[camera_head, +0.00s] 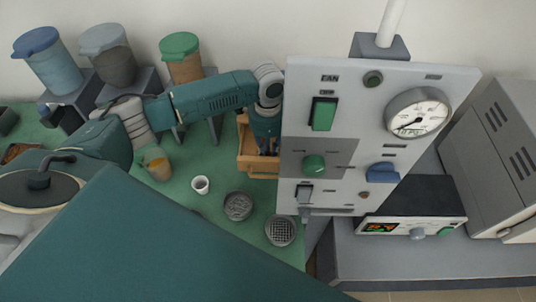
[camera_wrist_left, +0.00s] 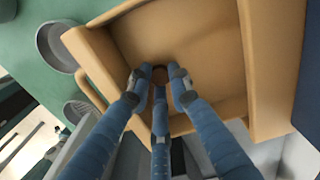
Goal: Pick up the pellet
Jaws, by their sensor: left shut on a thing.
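A small dark brown round piece, which looks like the pellet (camera_wrist_left: 160,73), shows between my left fingertips in the left wrist view. My left gripper (camera_wrist_left: 160,82) is shut on it, with its blue fingers around it, inside a tan wooden box (camera_wrist_left: 205,35). In the head view my left gripper (camera_head: 268,150) reaches down into the wooden box (camera_head: 256,168), beside the control panel. The pellet is hidden in the head view. I cannot tell whether it touches the box floor. My right gripper is not in view.
A grey control panel (camera_head: 340,165) with a gauge stands close to the right of the box. Lidded containers (camera_head: 180,58) stand at the back left.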

